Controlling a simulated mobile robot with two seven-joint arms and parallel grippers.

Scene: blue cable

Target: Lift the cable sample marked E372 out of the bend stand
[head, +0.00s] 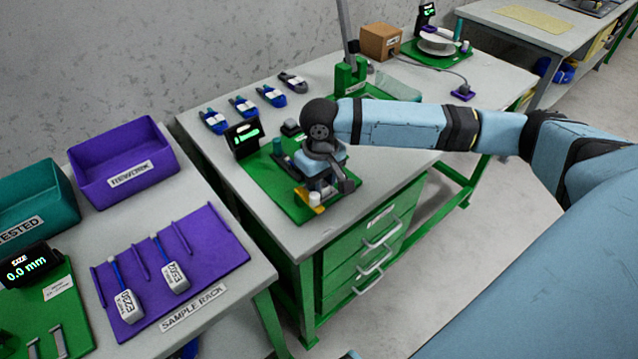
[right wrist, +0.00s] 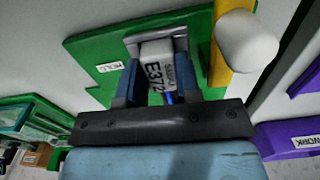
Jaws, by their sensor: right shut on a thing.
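The cable sample E372 (right wrist: 160,72) shows in the right wrist view as a white block with black lettering and a bit of blue cable below it. My right gripper (right wrist: 163,62) is shut on this block, one finger on each side. In the head view my right gripper (head: 323,186) points down over the front of the green bend stand base (head: 268,183) and hides the sample there. A grey bracket lies just past the block in the wrist view; I cannot tell whether they touch. My left gripper is not in view.
A yellow part with a white knob (right wrist: 248,42) stands close beside my right gripper. A small black display (head: 243,138) stands at the base's back left. Several blue cable coils lie behind. The purple sample rack (head: 205,232) with two labelled samples is at left, near the REWORK bin (head: 125,165).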

